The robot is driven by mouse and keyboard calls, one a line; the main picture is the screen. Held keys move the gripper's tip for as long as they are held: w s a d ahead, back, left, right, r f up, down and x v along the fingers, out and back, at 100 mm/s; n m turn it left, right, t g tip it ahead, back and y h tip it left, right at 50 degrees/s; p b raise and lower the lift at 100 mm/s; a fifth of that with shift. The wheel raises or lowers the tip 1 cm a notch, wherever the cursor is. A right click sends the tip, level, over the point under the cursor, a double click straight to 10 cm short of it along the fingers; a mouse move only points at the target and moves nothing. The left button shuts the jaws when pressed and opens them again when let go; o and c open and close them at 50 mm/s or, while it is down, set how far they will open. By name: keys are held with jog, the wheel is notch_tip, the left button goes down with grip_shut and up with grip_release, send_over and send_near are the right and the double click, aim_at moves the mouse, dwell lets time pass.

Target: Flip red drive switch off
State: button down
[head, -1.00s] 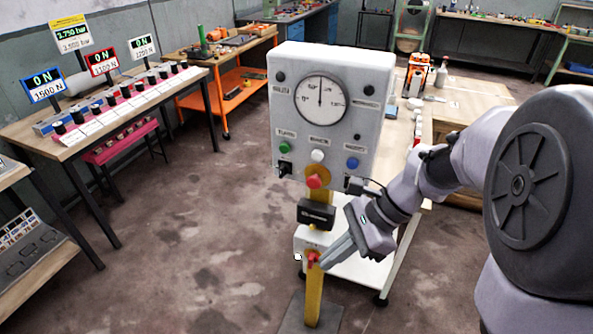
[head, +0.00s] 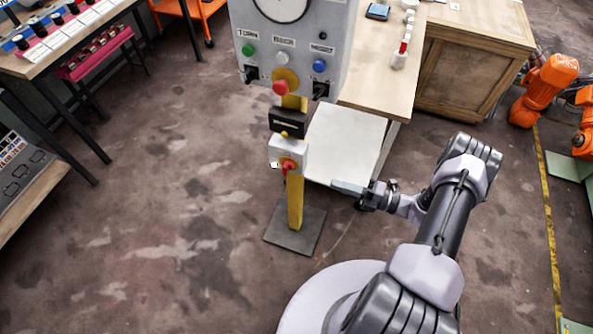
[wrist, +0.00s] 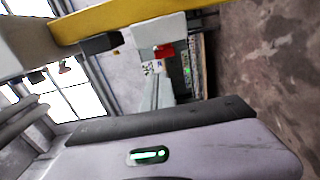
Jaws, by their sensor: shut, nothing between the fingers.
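The red drive switch (head: 288,166) is a small red knob on a light grey box (head: 276,152), fixed low on the yellow post (head: 295,200). It also shows in the wrist view (wrist: 164,51), where the picture is turned sideways. My gripper (head: 335,186) is to the right of the switch and a little lower in the head view, apart from it. Its fingers are shut and empty, pointing left toward the post. The switch's exact position, on or off, is too small to tell.
A black box (head: 288,121) sits between. A white low shelf (head: 345,140) stands behind. Orange robot arms (head: 545,88) are at the right. Floor in front is clear.

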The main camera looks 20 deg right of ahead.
aim_at(287, 168)
jog(key=b+x, duration=0.3)
jog(key=x, duration=1.1)
jog(key=shift+f, duration=0.1)
